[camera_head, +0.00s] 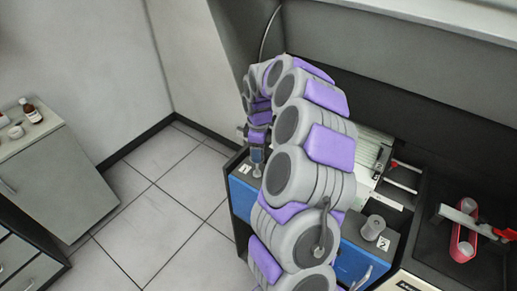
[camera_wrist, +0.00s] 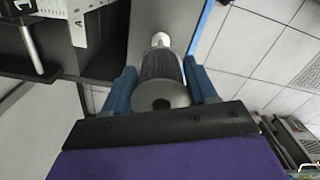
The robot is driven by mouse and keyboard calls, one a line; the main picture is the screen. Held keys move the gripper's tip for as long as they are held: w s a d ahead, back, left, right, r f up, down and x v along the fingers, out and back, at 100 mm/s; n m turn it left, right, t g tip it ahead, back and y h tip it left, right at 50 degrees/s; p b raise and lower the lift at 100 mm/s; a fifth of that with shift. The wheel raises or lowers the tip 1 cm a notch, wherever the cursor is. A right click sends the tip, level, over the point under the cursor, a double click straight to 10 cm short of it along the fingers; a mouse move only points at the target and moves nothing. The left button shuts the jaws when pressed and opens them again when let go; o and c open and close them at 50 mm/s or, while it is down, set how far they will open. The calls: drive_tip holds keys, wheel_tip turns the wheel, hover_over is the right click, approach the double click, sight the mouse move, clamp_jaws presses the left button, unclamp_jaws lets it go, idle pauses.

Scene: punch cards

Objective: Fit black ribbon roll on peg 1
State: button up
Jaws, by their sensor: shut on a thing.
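The black ribbon roll (camera_wrist: 160,69) shows in the wrist view as a dark ribbed cylinder with a grey round end facing the camera. My gripper (camera_wrist: 162,86) is shut on it, one blue finger on each side. A short pale post (camera_wrist: 160,40), probably peg 1, shows just past the roll's far end, roughly in line with it. Whether the roll is around the post or only touching it, I cannot tell. In the head view my gripper (camera_head: 257,160) is low over the blue-fronted unit by the label 1 (camera_head: 245,168); the roll is not clear there.
A grey spool (camera_head: 373,228) stands by the label 2 (camera_head: 384,243) on the right of the unit. A white slatted part (camera_head: 370,155) is behind my arm. A red holder (camera_head: 463,243) is at far right. The tiled floor (camera_head: 165,180) left of the unit is clear.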

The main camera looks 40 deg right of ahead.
drive_tip(key=shift+f+b, duration=0.5)
drive_tip(key=shift+f, duration=3.55)
idle(2.3)
drive_tip(key=o, duration=1.2)
wheel_tip(320, 180, up, 17)
drive_tip(key=p, duration=0.1)
